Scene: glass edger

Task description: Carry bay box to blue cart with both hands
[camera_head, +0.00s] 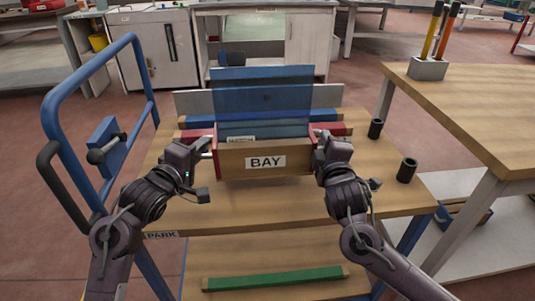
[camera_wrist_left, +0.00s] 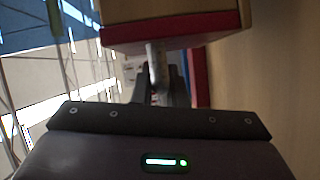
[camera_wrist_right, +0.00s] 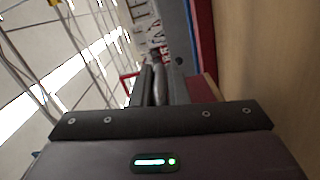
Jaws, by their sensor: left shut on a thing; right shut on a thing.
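The bay box (camera_head: 235,160) is a wooden box with red ends and a white BAY label, at the centre of the head view. A blue see-through panel (camera_head: 262,97) stands up out of it. My left gripper (camera_head: 208,148) is shut on the box's left end, and my right gripper (camera_head: 321,143) is shut on its right end. The box looks level over the wooden top of the blue cart (camera_head: 285,215); I cannot tell whether it touches that top. The cart's blue rail handle (camera_head: 84,70) rises at the left. The box's underside is hidden in the head view.
Behind the box is a rack with blue and red strips (camera_head: 325,116). Two black cups (camera_head: 407,170) stand on the right of the top. A wooden table (camera_head: 480,95) is close at the right. A green strip (camera_head: 275,279) lies on the lower shelf. The top's front is clear.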

